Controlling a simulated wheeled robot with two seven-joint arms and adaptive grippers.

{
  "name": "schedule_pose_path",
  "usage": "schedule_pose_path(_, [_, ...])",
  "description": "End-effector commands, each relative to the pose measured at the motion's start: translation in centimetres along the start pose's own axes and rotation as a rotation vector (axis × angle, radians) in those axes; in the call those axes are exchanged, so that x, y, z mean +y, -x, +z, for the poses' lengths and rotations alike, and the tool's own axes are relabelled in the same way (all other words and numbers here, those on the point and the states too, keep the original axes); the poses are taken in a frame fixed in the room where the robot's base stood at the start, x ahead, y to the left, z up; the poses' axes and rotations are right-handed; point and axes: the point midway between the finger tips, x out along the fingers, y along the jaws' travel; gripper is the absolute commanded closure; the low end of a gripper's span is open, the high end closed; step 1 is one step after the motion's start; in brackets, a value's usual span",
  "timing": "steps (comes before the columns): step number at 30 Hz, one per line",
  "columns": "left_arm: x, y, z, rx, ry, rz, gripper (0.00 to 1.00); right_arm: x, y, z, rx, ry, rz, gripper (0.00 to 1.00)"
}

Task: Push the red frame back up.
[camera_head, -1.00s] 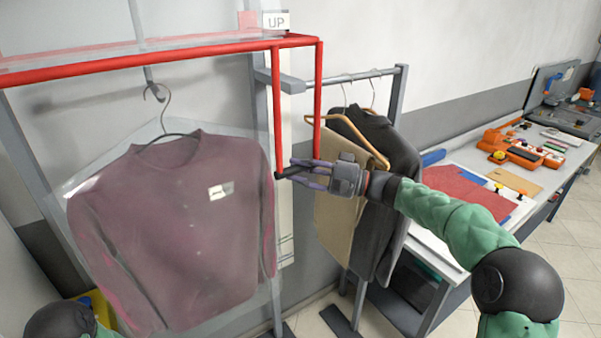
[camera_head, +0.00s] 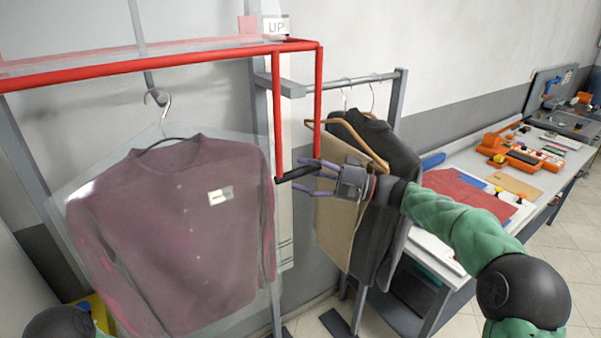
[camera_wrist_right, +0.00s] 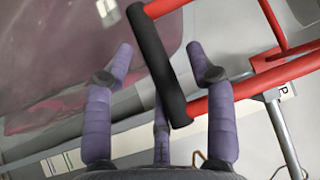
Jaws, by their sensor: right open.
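The red frame (camera_head: 150,65) spans the upper left, its corner just below an "UP" label (camera_head: 277,25) in the picture. Two red bars hang from it to a black handle (camera_head: 298,173), which also shows in the right wrist view (camera_wrist_right: 158,65). My right gripper (camera_head: 308,172) is open at the handle. In the wrist view its purple fingers (camera_wrist_right: 163,62) stand apart, with the handle across the space between them. I cannot tell whether any finger touches it. My left gripper is out of view; only part of my left arm shows at bottom left.
A maroon shirt (camera_head: 185,235) in clear plastic hangs on a hanger below the frame. A grey rack (camera_head: 397,95) holds dark and tan garments (camera_head: 375,205) behind my right gripper. A workbench (camera_head: 545,190) with orange tools stands at right.

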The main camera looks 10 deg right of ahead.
Motion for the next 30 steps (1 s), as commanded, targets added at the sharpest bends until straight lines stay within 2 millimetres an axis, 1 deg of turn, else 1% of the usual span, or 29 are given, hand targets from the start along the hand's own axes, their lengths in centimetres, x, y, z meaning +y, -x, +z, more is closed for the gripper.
schedule_pose_path(1, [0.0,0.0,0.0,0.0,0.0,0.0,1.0,0.0,1.0,-0.1,0.003,0.0,0.001,0.44])
schedule_pose_path(9, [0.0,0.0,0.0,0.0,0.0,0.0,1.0,0.0,6.3,-0.1,0.004,0.0,0.0,0.44])
schedule_pose_path(12, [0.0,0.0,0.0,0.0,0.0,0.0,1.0,0.0,8.0,-0.1,0.003,0.0,0.001,0.44])
schedule_pose_path(15, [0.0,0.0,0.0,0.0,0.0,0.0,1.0,0.0,9.2,-0.1,0.002,0.001,-0.001,0.44])
schedule_pose_path(18, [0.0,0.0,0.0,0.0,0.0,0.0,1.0,-0.1,10.1,-0.1,0.001,0.001,-0.001,0.44])
schedule_pose_path(21, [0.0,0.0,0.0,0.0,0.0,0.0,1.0,-0.1,10.4,0.0,0.0,0.001,-0.002,0.44])
schedule_pose_path(30, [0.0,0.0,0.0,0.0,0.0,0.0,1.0,-0.1,10.5,0.0,-0.001,0.001,-0.002,0.44])
